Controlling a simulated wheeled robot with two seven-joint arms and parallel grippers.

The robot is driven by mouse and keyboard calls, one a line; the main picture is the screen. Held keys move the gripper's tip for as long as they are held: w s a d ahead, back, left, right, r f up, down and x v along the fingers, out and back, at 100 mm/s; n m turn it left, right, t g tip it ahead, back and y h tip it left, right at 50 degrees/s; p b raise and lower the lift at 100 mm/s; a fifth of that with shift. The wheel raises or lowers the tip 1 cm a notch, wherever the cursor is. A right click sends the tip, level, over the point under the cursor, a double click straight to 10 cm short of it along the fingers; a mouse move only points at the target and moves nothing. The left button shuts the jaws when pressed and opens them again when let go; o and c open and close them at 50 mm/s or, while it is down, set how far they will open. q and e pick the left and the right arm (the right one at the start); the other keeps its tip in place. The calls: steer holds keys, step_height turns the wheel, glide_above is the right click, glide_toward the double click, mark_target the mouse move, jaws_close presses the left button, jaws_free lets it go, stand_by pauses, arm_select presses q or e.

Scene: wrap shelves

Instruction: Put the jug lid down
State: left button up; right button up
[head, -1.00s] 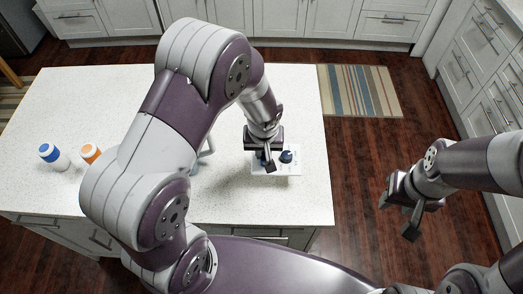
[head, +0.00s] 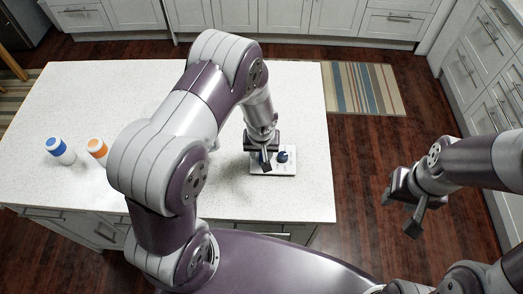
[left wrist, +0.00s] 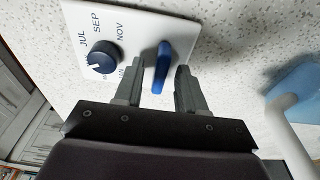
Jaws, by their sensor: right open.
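The jug lid (head: 288,169) is a white rectangular plate lying flat on the counter near its front right corner, as far as I can tell. In the left wrist view the lid (left wrist: 135,25) carries printed months, a dark blue dial (left wrist: 104,57) and an upright blue tab (left wrist: 163,68). My left gripper (head: 265,161) is over the lid. In the wrist view its fingers (left wrist: 159,80) are open on either side of the blue tab, with gaps showing. A blue body with a white handle, likely the jug (left wrist: 300,85), shows at the right. My right gripper (head: 407,213) is open and empty, off the counter.
A blue-capped bottle (head: 61,151) and an orange-capped bottle (head: 98,150) stand on the left of the white counter (head: 90,95). The counter's right edge is close beside the lid. A striped rug (head: 365,88) lies on the floor beyond.

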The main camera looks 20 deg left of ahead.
arm_select(q)
steer(key=shift+r+p, duration=0.3)
steer(key=shift+p, duration=0.05)
steer(key=shift+r, duration=0.4)
step_height(320, 180, up, 11)
steer(key=s+b, duration=0.2)
steer(key=s+a+r+m+b, duration=0.1)
steer(key=s+a+m+b, duration=0.1)
steer(key=s, duration=0.8)
steer(key=shift+s+a+r+m+b, duration=0.2)
steer(key=shift+s+r+m+b, duration=0.15)
steer(key=shift+m+b, duration=0.25)
